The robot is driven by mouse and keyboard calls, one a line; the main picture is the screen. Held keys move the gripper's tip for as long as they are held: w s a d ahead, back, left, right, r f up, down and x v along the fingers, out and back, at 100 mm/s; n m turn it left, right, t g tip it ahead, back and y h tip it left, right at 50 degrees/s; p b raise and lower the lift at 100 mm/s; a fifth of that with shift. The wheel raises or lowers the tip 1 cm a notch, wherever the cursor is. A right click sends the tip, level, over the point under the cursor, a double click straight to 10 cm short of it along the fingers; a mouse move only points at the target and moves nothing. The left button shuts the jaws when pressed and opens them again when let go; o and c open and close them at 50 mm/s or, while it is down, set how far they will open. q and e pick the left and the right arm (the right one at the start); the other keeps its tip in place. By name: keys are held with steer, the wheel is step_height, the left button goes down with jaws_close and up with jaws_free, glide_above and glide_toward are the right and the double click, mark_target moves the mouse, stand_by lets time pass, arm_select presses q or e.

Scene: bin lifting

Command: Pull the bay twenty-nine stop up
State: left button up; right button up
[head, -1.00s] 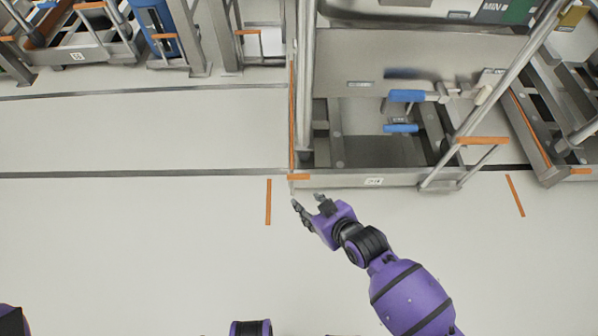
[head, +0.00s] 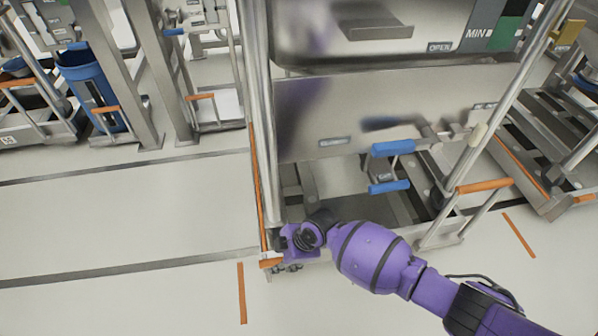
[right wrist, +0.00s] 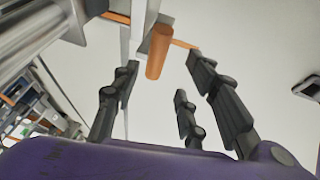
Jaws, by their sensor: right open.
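An orange cylindrical grip (right wrist: 157,55) shows in the right wrist view, ahead of and between the spread fingers of my right gripper (right wrist: 165,78). The fingers are open and I see no contact. In the head view this orange part (head: 270,262) is at the front left corner of the steel bay frame, beside my right gripper (head: 287,267). My wrist and forearm hide much of the frame's front edge and its number plate. Another orange grip (head: 484,186) sits on the bay's right side. I cannot tell which part is the stop. My left gripper is out of view.
Two blue handles, an upper one (head: 393,149) and a lower one (head: 390,186), stand at the bay's middle. A steel post (head: 258,120) rises at its left. Neighbouring bays stand on both sides. The floor (head: 120,220) is clear at front left.

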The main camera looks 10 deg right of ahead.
mark_target(272, 260)
steer(key=x, duration=0.2)
steer(key=b+x, duration=0.2)
steer(key=x, duration=0.1)
steer(key=shift+w+a+f, duration=0.2)
steer(key=shift+w+a, duration=0.15)
steer(key=shift+w, duration=0.1)
jaws_close()
